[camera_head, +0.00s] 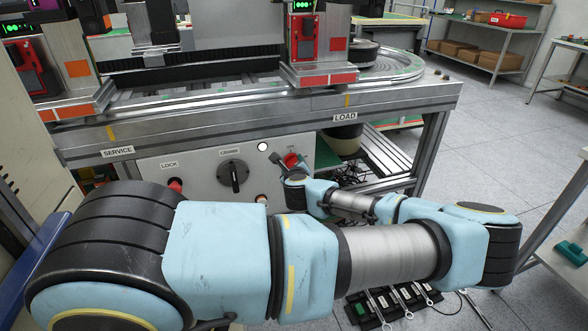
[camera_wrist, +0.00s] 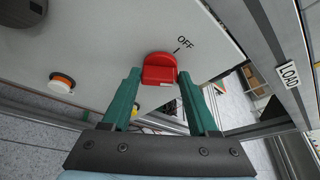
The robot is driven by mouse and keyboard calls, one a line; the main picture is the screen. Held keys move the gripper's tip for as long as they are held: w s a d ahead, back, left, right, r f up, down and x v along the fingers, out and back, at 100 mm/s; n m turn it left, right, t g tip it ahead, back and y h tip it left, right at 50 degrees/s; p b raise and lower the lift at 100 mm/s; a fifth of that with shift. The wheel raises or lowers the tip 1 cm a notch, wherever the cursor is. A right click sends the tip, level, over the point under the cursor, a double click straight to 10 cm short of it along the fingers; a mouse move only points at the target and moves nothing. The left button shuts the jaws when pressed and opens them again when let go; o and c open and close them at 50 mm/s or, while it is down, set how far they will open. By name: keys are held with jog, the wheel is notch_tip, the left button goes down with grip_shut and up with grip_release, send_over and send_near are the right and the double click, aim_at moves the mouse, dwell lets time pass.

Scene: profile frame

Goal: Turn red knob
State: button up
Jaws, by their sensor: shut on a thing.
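The red knob (camera_wrist: 160,70) is on the light grey panel (camera_wrist: 110,50), below the "OFF" marking, in the wrist view. My gripper (camera_wrist: 158,76) has its two green fingers on either side of the knob, shut on it. In the head view the red knob (camera_head: 291,161) shows near the right end of the panel, with my gripper (camera_head: 281,164) at it and partly hidden by my wrist. The exact contact of the fingertips is hard to see there.
A black rotary switch (camera_head: 233,176), a white button (camera_head: 263,146) and a red button (camera_head: 175,185) sit to the left on the panel. An orange-and-white button (camera_wrist: 62,82) shows in the wrist view. The metal frame edge (camera_head: 330,104) runs above the panel.

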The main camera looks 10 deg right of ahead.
jog(key=shift+a+f+n+t+h+b, duration=0.15)
jog(key=shift+n+t+h+b, duration=0.4)
jog(key=shift+n+b, duration=0.8)
jog(key=shift+a+f+n+t+h+b, duration=0.1)
jog(key=shift+f+n+t+h+b, duration=0.3)
jog(key=shift+n+b, duration=0.95)
jog(key=shift+a+f+n+t+h+b, duration=0.1)
jog(key=shift+n+t+h+b, duration=0.55)
jog(key=shift+n+b, duration=0.7)
jog(key=shift+n, duration=0.45)
jog(key=o, duration=1.4)
jog(key=shift+s, duration=0.1)
jog(key=v, duration=1)
jog(key=shift+s+a+b, duration=0.15)
jog(key=shift+s+b, duration=0.2)
jog(key=shift+b, duration=0.05)
